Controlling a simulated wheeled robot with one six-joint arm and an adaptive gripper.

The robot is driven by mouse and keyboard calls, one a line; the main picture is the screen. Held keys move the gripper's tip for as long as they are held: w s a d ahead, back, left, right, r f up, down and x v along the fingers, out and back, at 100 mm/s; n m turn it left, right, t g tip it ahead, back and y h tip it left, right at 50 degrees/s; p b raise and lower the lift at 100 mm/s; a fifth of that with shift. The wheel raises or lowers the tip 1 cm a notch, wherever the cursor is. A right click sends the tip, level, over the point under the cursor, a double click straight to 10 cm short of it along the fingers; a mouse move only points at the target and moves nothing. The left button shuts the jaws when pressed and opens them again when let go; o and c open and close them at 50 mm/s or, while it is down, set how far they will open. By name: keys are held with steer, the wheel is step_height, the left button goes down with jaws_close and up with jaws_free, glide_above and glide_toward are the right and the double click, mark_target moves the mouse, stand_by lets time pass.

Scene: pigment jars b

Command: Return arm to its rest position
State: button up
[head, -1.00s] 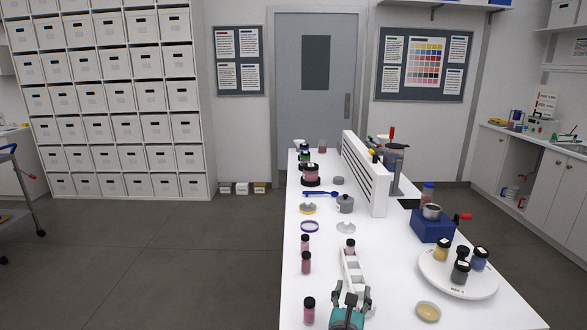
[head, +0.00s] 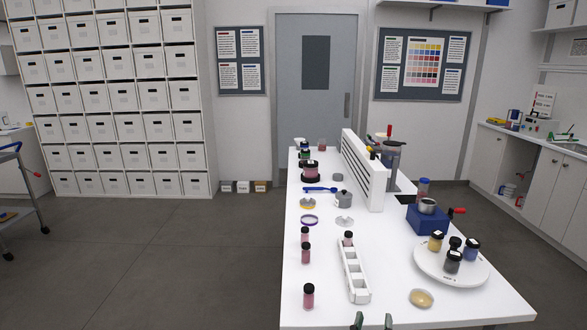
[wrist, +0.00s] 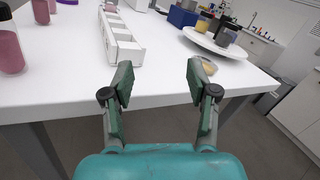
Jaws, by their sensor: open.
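My gripper (wrist: 160,85) is open and empty in the wrist view, its two green-grey fingers spread apart in front of the table's near edge. In the head view only the tips of my gripper (head: 374,321) show at the bottom edge. The white table (head: 385,235) runs away from me. A white slotted rack (head: 354,272) stands on it with one pink jar (head: 348,239) at its far end. The rack also shows in the wrist view (wrist: 124,48). Several pink jars stand left of the rack, the nearest one (head: 308,296) close to the front.
A round white turntable (head: 450,272) with several dark-capped jars stands at right. A shallow dish of yellowish material (head: 421,298) lies near the front edge. A blue box (head: 428,218) and a white slatted divider (head: 362,170) stand farther back. Floor left of the table is clear.

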steer(key=s+d+f+n+t+y, duration=0.1)
steer(key=s+d+f+n, duration=0.15)
steer(key=s+n, duration=0.65)
steer(key=s+d+f+n+t, duration=0.1)
steer(key=s+d+f+n, duration=0.3)
steer(key=s, duration=0.9)
steer(key=s+a+n+g+y, duration=0.2)
steer(key=s+a+n+y, duration=0.1)
steer(key=s+n, duration=0.9)
steer(key=s+a+n+g+y, duration=0.2)
steer(key=s+a+n+y, duration=0.1)
steer(key=s+n, duration=0.9)
steer(key=s, duration=0.3)
steer(key=shift+a+g, duration=0.25)
steer(key=shift+g, duration=0.05)
